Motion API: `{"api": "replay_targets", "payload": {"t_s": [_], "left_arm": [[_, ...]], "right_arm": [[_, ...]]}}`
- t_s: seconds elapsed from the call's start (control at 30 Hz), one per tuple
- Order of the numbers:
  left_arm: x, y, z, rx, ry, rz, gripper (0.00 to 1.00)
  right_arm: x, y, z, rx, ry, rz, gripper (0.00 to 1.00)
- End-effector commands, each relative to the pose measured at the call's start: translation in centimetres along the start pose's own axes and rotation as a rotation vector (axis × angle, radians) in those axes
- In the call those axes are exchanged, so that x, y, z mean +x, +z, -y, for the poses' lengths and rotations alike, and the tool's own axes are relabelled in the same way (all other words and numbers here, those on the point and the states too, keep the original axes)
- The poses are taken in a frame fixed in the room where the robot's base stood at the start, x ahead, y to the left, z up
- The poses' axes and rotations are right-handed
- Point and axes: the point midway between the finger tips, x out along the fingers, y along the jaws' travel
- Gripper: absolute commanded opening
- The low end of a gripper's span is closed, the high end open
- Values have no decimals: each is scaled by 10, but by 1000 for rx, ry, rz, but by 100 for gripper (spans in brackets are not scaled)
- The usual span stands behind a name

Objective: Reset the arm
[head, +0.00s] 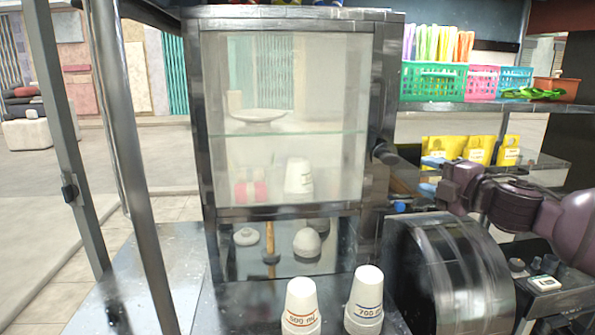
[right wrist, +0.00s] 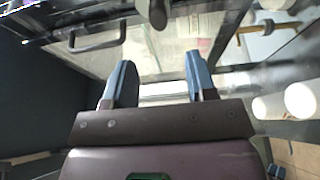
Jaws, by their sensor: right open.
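My right arm comes in from the right in the head view, and its right gripper (head: 428,176) is beside the right side of the glass-front cabinet (head: 290,212). In the right wrist view the two blue fingers of this gripper (right wrist: 159,62) stand well apart with nothing between them. The gripper is open and empty. My left arm and left gripper do not show in either view.
Two stacks of white cups, marked 500 ml (head: 301,303) and 700 ml (head: 366,293), stand in front of the cabinet. A dark rounded metal machine housing (head: 455,275) is below my right arm. Green (head: 432,82) and pink (head: 481,84) baskets sit on the right shelf.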

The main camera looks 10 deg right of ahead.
Motion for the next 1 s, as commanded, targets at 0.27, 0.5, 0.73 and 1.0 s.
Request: {"api": "replay_targets", "payload": {"t_s": [0.27, 0.5, 0.73, 1.0], "left_arm": [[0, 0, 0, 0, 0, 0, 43], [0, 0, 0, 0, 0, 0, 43], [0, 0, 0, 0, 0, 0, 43], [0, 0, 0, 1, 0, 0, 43]], "right_arm": [[-8, -27, 82, 214, -70, 86, 52], [-41, -63, 174, 496, -178, 257, 52], [-91, -97, 247, 758, -297, 457, 52], [-166, -140, 310, 1054, -451, 733, 52]]}}
